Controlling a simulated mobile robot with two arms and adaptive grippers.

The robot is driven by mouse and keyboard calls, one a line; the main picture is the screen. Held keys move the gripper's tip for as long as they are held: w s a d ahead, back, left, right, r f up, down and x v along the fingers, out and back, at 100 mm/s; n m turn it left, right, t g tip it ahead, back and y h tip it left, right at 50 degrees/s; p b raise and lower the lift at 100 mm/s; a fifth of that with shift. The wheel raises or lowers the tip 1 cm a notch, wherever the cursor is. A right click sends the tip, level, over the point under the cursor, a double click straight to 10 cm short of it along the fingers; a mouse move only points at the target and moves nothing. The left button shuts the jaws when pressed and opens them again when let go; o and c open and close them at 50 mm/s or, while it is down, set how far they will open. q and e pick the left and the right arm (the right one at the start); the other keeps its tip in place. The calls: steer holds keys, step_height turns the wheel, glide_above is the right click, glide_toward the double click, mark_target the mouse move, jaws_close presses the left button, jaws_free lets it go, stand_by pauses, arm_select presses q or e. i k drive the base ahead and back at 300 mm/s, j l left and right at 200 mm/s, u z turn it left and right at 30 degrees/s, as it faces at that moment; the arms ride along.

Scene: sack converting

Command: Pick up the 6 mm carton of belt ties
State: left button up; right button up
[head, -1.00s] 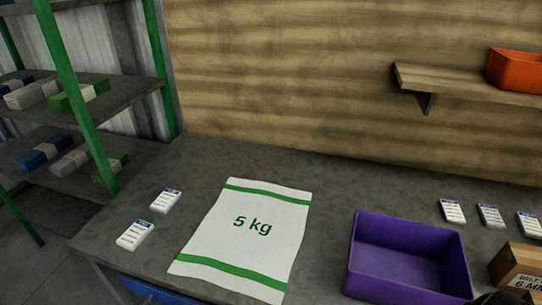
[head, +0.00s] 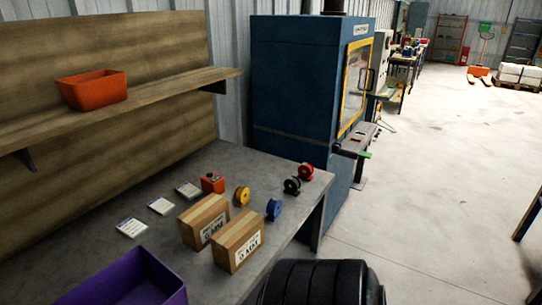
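Two brown cartons stand side by side on the grey worktop. The left carton (head: 205,220) is nearer the wall, and the right carton (head: 239,241) is nearer the worktop's front edge. Each has a white label with dark print facing me. The print is too small to tell for certain which is the 6 mm one. Neither carton is held. Neither of my grippers shows. A rounded black part of my own arm fills the bottom edge, right of the worktop.
A purple bin (head: 168,300) stands at lower left. White cards (head: 160,206), an orange-red box (head: 212,183) and coloured spools (head: 274,209) lie around the cartons. An orange bin (head: 93,90) sits on the wall shelf (head: 150,97). A blue machine (head: 295,90) stands beyond; open floor lies right.

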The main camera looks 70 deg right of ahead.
mark_target(201, 221)
steer(key=z, duration=1.8)
steer(key=u, duration=0.3)
steer(key=i+l+u, duration=0.1)
steer(key=l+u, duration=1.05)
steer(key=u, duration=0.15)
